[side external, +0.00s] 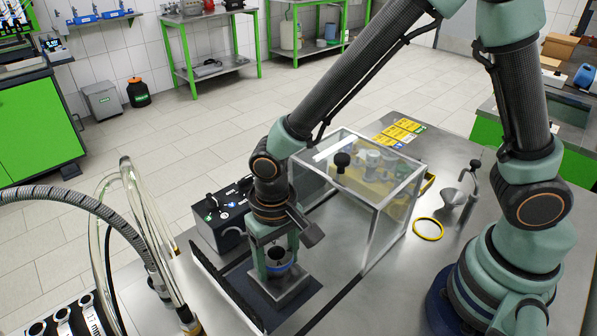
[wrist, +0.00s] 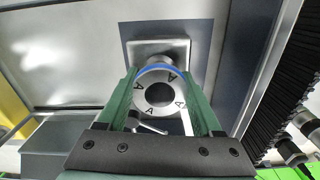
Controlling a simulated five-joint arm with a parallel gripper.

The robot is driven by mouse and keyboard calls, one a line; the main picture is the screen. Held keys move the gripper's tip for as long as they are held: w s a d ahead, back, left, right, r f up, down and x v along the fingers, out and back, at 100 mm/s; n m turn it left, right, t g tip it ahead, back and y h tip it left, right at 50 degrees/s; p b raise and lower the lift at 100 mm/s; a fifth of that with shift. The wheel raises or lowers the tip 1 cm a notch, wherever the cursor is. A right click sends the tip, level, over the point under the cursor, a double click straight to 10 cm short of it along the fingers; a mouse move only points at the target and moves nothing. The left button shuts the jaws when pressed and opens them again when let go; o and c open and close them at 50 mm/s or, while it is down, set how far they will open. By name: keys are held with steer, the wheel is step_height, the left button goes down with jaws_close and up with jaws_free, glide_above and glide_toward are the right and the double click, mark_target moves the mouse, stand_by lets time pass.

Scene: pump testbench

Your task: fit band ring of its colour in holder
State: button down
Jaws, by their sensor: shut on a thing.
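My gripper (wrist: 160,115) points down and is shut on a round silver piece (wrist: 159,92). The piece has a dark central hole and black "A" marks on its face. A blue band (wrist: 155,69) shows along its far edge, and also low between the jaws in the side view (side external: 281,268). Directly beneath is a square metal block (side external: 285,288), probably the holder, on a dark blue mat (side external: 312,287). I cannot tell whether the piece is seated in the block or just above it. A yellow ring (side external: 428,229) lies flat on the table to the right.
A clear box with a black knob (side external: 400,205) stands close to the right of my gripper, with yellow and grey items behind its walls. A black control box (side external: 220,220) stands at the left. A metal funnel stand (side external: 459,200) is at the right.

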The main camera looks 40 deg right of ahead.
mark_target(281, 279)
steer(key=shift+f, duration=0.6)
steer(key=shift+f, duration=0.45)
steer(key=shift+s+d+f, duration=0.1)
steer(key=shift+s+f, duration=0.05)
steer(key=shift+f, duration=1.8)
stand_by(1.0)
stand_by(0.3)
jaws_free()
steer(key=shift+r, duration=3.6)
